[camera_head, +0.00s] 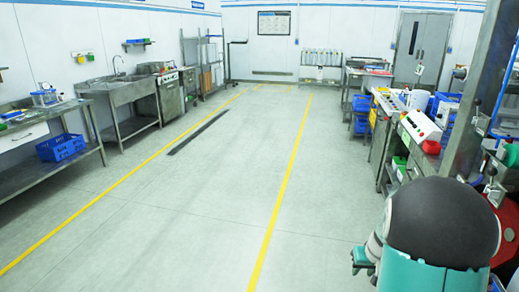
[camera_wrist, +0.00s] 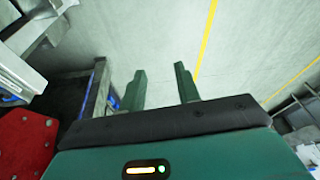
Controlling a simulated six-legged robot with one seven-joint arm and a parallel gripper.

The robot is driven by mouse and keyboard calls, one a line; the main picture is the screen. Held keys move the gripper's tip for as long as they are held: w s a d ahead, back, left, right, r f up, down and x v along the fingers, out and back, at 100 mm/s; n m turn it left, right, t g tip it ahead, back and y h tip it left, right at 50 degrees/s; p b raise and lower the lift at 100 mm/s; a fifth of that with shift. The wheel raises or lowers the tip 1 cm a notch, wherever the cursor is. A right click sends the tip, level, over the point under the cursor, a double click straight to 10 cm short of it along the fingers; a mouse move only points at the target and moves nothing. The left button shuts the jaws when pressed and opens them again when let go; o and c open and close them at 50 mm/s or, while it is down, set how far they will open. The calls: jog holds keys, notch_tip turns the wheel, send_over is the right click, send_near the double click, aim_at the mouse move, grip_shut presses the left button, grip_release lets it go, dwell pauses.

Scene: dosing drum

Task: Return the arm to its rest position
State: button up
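My gripper (camera_wrist: 160,68) shows in the wrist view with its two green fingers spread apart. Nothing is between them, and bare grey floor lies beyond. In the head view, my arm (camera_head: 440,225) fills the lower right corner as a dark rounded part over teal housing. It is beside the right-hand workbench. The fingers cannot be made out clearly in the head view.
A cluttered steel bench (camera_head: 378,150) with a white control box (camera_head: 420,127) runs along the right. A grey post (camera_head: 480,85) rises near my arm. A sink bench (camera_head: 120,93) and blue crate (camera_head: 60,147) stand left. The middle floor (camera_head: 210,190) is clear between yellow lines.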

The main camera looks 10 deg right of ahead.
jog(key=s+a+r+n+t, duration=0.15)
jog(key=s+a+r, duration=0.25)
jog(key=a+r, duration=1.3)
jog(key=s+a+r+n, duration=0.1)
jog(key=s+a+r, duration=0.1)
jog(key=s+a, duration=0.3)
jog(key=s+a+r+n, duration=0.1)
jog(key=s+a+r, duration=0.1)
jog(key=s+a, duration=0.4)
jog(key=shift+s+r+t, duration=0.35)
jog(key=shift+s+t, duration=0.1)
jog(key=shift+s, duration=0.65)
